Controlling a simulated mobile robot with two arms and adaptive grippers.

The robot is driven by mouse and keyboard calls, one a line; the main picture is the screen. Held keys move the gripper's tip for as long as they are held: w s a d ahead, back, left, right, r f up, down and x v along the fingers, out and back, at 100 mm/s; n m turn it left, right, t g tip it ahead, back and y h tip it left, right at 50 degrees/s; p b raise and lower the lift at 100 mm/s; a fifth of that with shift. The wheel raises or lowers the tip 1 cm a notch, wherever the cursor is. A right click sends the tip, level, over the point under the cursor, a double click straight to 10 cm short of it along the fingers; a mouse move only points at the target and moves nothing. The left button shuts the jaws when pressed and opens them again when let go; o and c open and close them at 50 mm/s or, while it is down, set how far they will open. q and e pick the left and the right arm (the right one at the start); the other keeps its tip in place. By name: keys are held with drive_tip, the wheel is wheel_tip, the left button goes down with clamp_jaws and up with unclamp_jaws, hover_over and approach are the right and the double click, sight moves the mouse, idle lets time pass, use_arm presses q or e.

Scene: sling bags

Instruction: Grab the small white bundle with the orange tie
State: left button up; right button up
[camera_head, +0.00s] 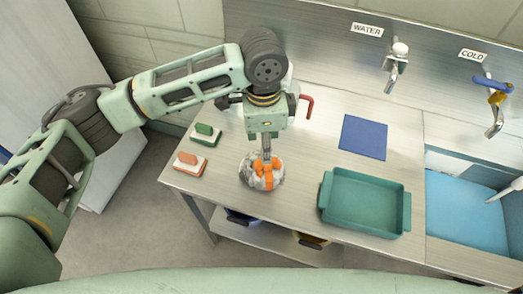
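The small white bundle (247,176) with an orange tie (266,178) sits on the steel counter near its front left part. My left gripper (266,154) points straight down over the bundle, with its fingertips at the top of the orange tie. The fingers show as one narrow shape, so I cannot tell whether they are open or closed on the tie.
A teal tray (325,195) stands right of the bundle. A blue mat (364,137) lies behind the tray. Two brushes, one green (206,131) and one orange (188,161), lie to the left. A sink (462,212) is at the right. A red handle (308,104) shows behind my gripper.

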sight(267, 177)
use_arm(q)
drive_tip(key=shift+w+a+r, duration=0.15)
drive_tip(key=shift+a, duration=0.05)
drive_tip(key=shift+f, duration=0.2)
drive_tip(key=shift+s+f+p, duration=0.2)
drive_tip(key=shift+f+p, duration=0.2)
drive_tip(key=shift+f, duration=0.25)
drive_tip(key=shift+s+f+p, duration=0.2)
drive_tip(key=shift+f+p, duration=0.2)
drive_tip(key=shift+f, duration=0.2)
drive_tip(key=f, duration=0.2)
drive_tip(key=f+p, duration=0.1)
drive_tip(key=f, duration=0.1)
drive_tip(key=shift+w+d+f, duration=0.15)
drive_tip(key=shift+w, duration=0.05)
drive_tip(key=shift+f, duration=0.1)
clamp_jaws()
use_arm(e)
drive_tip(key=s+r, duration=0.2)
drive_tip(key=r, duration=0.1)
